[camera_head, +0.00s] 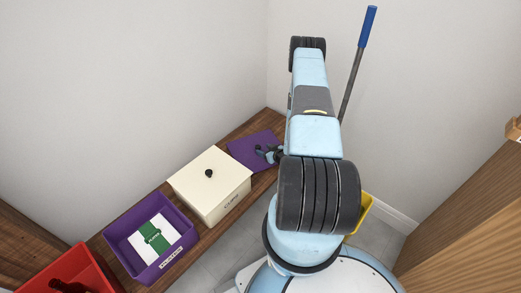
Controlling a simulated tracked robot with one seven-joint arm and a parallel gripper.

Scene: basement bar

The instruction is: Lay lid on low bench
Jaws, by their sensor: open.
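A flat purple lid (245,150) lies on the low wooden bench (208,240), near its far end by the wall corner. My gripper (266,154) is open at the lid's right side, partly hidden behind my arm. I cannot tell whether its fingers touch the lid. An open purple box (176,264) stands nearer on the bench, with a white and green packet (153,237) inside. A cream box (215,203) with a black knob on its closed top stands between the purple box and the lid.
A red bin (92,266) with a dark item inside stands at the lower left. A blue-handled pole (363,40) rises behind my arm. A yellow object (364,206) is partly hidden by my arm. A wooden surface (480,220) fills the right side. Walls close in behind the bench.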

